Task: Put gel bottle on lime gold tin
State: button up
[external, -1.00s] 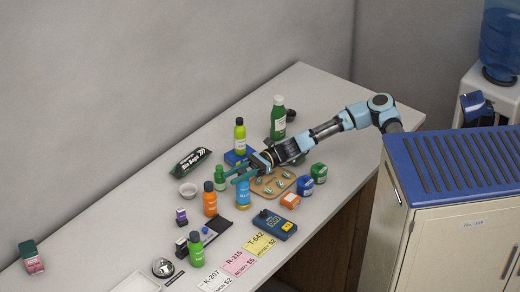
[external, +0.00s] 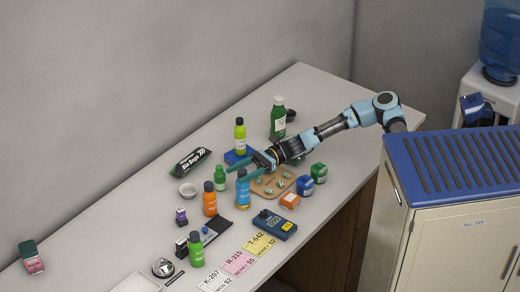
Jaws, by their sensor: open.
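I cannot read labels well enough to tell which bottle is the gel bottle. A blue bottle with a dark cap (external: 242,191) stands upright at the front edge of a wooden board. My gripper (external: 246,168) is open and empty, its teal fingers close behind and above that bottle's cap; whether they touch it is unclear. A lime-yellow bottle with a black cap (external: 239,139) stands behind my gripper, by a blue box (external: 234,158). I cannot pick out a lime gold tin for sure.
The wooden board (external: 262,190) carries several small round items. An orange bottle (external: 210,203), a small green bottle (external: 219,180) and a white bowl (external: 188,190) stand to the left.

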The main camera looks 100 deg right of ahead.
jog(key=b+v, duration=0.2)
jog(key=v, duration=0.7)
jog(key=shift+s+d, duration=0.25)
jog(key=shift+s, duration=0.1)
